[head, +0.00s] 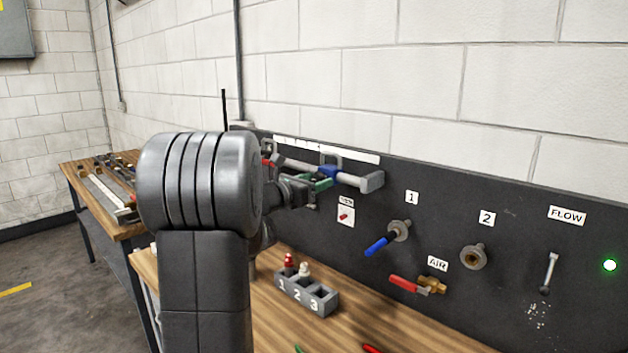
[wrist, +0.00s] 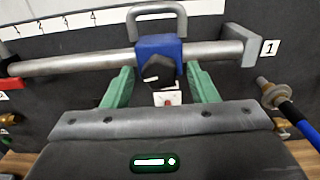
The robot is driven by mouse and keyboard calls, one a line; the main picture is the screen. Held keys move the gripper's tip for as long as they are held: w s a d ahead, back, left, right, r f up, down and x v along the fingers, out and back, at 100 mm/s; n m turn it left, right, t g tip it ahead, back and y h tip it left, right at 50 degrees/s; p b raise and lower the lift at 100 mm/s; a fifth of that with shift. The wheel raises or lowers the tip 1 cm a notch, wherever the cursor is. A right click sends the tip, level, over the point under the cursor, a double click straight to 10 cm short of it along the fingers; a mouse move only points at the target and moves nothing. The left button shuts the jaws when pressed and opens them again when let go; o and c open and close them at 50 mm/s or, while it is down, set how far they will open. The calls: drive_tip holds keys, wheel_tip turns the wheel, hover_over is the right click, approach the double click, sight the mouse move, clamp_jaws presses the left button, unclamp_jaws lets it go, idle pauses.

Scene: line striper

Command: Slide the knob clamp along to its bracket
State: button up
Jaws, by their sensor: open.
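The clamp is a blue block (wrist: 159,46) on a grey horizontal rail (wrist: 80,62) fixed to the dark panel. Its black knob (wrist: 158,72) points toward me. The blue block also shows in the head view (head: 328,171), near the rail's right end. A grey end block (wrist: 236,46) holds the rail at the right, a short gap from the clamp. A grey U-shaped bracket (wrist: 157,12) stands just above the clamp. My gripper (wrist: 160,70) is open, its green fingers on either side of the knob with visible gaps. My arm hides the rail's left part in the head view.
Right of the rail are a blue-handled valve (head: 380,243), a round fitting (head: 474,256) and a red-handled air valve (head: 404,284). A numbered grey holder (head: 306,293) stands on the wooden bench below. A white scale strip (wrist: 80,22) runs above the rail.

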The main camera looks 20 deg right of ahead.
drive_tip(key=shift+c, duration=0.2)
clamp_jaws()
